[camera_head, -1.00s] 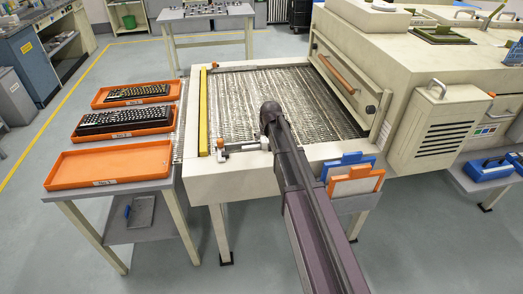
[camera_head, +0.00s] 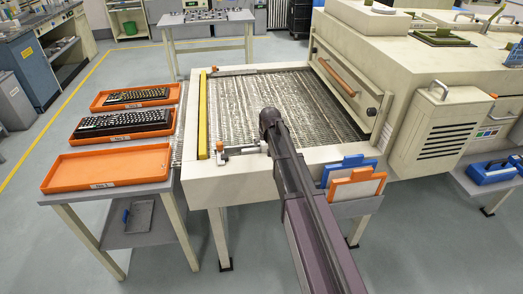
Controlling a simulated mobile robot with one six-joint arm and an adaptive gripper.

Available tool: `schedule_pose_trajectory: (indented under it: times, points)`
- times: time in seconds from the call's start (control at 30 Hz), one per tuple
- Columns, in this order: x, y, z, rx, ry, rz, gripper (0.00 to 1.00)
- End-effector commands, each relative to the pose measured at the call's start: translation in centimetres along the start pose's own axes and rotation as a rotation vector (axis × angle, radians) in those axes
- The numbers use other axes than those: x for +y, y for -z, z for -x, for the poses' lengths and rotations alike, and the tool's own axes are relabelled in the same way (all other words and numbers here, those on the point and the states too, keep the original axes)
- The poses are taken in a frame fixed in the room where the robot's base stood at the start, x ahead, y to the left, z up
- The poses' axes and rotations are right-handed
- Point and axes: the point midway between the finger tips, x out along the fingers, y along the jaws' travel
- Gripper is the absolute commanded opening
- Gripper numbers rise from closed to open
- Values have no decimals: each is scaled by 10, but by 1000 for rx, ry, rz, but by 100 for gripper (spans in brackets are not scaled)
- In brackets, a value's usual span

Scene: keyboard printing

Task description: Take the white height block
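I cannot single out the white height block with certainty. A small white piece (camera_head: 384,6) lies on top of the cream machine at the upper right, too small to tell what it is. A white part with an orange end (camera_head: 240,150) sits on the front left rim of the wire-mesh conveyor, beside my arm. My dark arm reaches from the bottom right up over the conveyor's front rim. Its rounded joint shows above the mesh. My gripper is not visible, so its opening and anything in it are hidden.
The wire-mesh conveyor (camera_head: 285,85) has a yellow bar (camera_head: 203,115) along its left side. A holder with blue (camera_head: 347,164) and orange (camera_head: 358,184) plates hangs at its front right. Left, a side table bears an empty orange tray (camera_head: 107,168) and two trays with keyboards. The front floor is clear.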

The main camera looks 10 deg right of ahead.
Motion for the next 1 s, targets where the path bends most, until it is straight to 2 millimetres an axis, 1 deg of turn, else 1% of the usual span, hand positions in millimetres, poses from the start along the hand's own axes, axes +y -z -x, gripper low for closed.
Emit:
schedule_pose_trajectory:
  times: [0.03, 0.07, 0.1, 0.17, 0.2, 0.27, 0.3, 0.73, 1.0]
  points:
    - [0, 0, 0, 0, 0, 0, 79]
    - [0, 0, 0, 0, 0, 0, 70]
    - [0, 0, 0, 0, 0, 0, 58]
    - [0, 0, 0, 0, 0, 0, 41]
    - [0, 0, 0, 0, 0, 0, 29]
    - [0, 0, 0, 0, 0, 0, 11]
    - [0, 0, 0, 0, 0, 0, 0]
    - [0, 1, 2, 0, 0, 0, 0]
    - [0, 6, 14, 0, 0, 0, 0]
